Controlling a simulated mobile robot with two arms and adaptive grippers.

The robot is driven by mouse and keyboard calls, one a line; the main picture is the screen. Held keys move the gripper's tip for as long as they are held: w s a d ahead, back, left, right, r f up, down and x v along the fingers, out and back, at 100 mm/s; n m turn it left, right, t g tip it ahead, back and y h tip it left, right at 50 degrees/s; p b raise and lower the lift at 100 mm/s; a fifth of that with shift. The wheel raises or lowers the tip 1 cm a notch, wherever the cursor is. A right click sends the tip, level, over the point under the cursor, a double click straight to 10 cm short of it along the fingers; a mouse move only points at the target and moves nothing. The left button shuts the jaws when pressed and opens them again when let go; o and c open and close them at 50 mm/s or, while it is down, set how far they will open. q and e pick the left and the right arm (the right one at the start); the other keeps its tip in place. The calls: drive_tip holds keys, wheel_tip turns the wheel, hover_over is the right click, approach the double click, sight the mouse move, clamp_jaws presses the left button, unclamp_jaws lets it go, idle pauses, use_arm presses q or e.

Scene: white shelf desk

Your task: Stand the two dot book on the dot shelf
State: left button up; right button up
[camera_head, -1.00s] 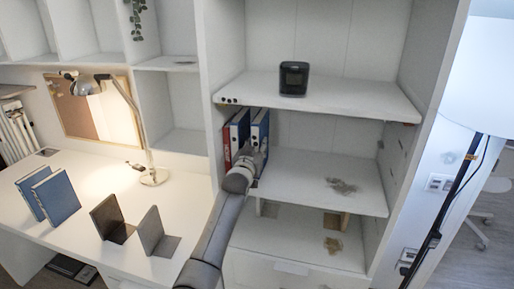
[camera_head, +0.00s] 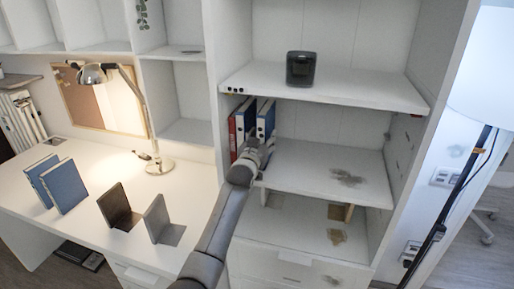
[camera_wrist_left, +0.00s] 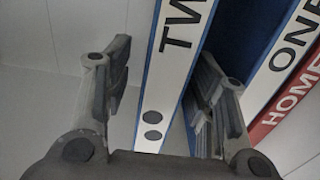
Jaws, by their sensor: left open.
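The two dot book (camera_wrist_left: 165,85) is a blue binder with a white spine, the letters "TW" and two dark dots. In the head view the two dot book (camera_head: 266,118) stands upright at the right of a short row, on the shelf under a board with dark dots on its front edge. My left gripper (camera_head: 262,150) is at the front of this row. In the left wrist view my left gripper (camera_wrist_left: 165,85) is open, one finger on each side of the two dot spine. One finger is between it and the "ONE" binder (camera_wrist_left: 290,50). Contact cannot be told.
A red "HOME" binder (camera_wrist_left: 292,105) stands beyond the "ONE" binder. A black device (camera_head: 301,69) sits on the dotted board (camera_head: 350,97) above. The shelf right of the binders is bare, with a brown patch. Blue books, bookends and a lamp (camera_head: 148,120) stand on the desk.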

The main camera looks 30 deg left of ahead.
use_arm(q)
drive_tip(key=v, duration=1.1)
drive_tip(key=shift+s, duration=0.1)
